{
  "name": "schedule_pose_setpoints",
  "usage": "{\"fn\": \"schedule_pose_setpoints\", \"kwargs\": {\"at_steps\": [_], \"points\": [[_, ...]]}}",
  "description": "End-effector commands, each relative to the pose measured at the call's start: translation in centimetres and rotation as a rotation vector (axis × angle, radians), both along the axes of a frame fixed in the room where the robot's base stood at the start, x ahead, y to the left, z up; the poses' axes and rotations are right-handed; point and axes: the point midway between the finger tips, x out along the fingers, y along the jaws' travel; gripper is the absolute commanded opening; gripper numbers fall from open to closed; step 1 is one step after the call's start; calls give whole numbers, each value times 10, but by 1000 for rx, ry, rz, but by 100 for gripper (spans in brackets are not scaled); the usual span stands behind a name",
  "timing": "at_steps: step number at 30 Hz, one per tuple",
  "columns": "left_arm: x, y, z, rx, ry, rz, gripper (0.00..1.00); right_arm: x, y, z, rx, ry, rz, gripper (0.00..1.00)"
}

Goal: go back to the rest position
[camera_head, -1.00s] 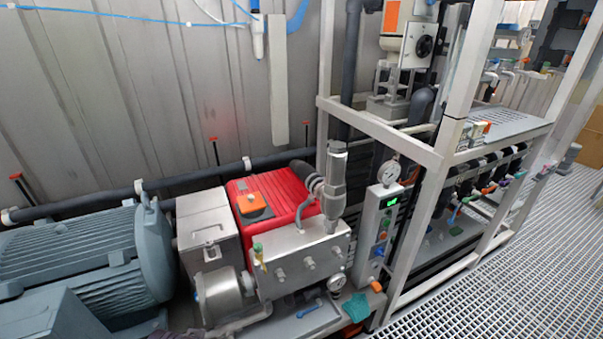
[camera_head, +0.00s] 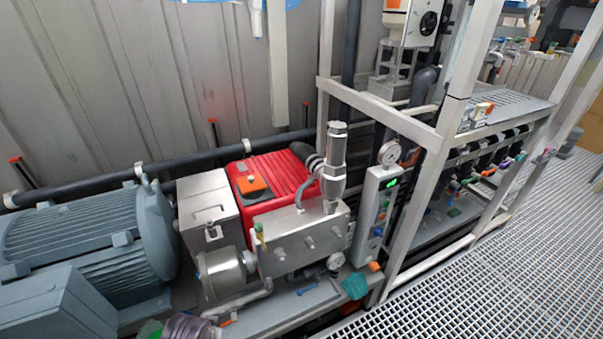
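Neither of my grippers shows in the head view, and no part of my arms can be made out. The view looks down on a pump skid with a red pump (camera_head: 287,174), its steel block (camera_head: 296,236) and a large grey-blue motor (camera_head: 88,240). A dark ribbed object (camera_head: 187,328) is cut off by the bottom edge; I cannot tell what it is.
A white frame (camera_head: 405,125) stands right of the pump, with a control box (camera_head: 374,215) and gauge beside it. A teal cloth (camera_head: 354,285) lies at the skid's front edge. The grating floor (camera_head: 480,275) at the right is clear.

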Motion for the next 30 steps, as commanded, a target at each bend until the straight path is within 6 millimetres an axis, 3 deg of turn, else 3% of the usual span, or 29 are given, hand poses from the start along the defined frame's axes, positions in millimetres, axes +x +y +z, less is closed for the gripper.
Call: {"fn": "schedule_pose_setpoints", "kwargs": {"at_steps": [14, 30], "points": [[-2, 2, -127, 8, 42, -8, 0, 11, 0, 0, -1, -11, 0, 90], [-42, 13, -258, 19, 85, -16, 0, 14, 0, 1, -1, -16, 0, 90]]}}
